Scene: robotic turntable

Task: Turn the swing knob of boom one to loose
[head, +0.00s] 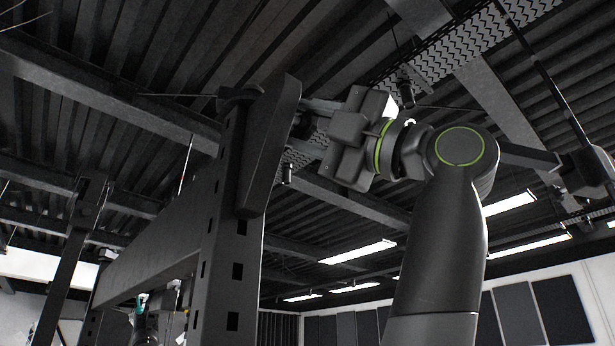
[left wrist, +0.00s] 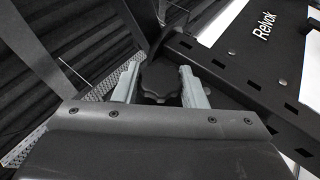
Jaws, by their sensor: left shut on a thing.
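A dark knob with a lobed rim (left wrist: 160,82) shows in the left wrist view, between the two pale grey fingers of my left gripper (left wrist: 158,90). The gripper is shut on this knob. In the head view my left gripper (head: 314,106) reaches left, its fingers close to the dark upright plate (head: 268,150) at the top of a post with square holes (head: 233,275). The knob's contact is hidden from the head view. No mark showing tight or loose is readable. My right gripper is not in view.
A dark rounded piece (head: 240,94) sits at the post's top. A dark beam (head: 150,255) runs back left from the post. In the left wrist view a black panel lettered "Relvok" (left wrist: 262,45) lies to the right. Open room lies right of the post, below my arm.

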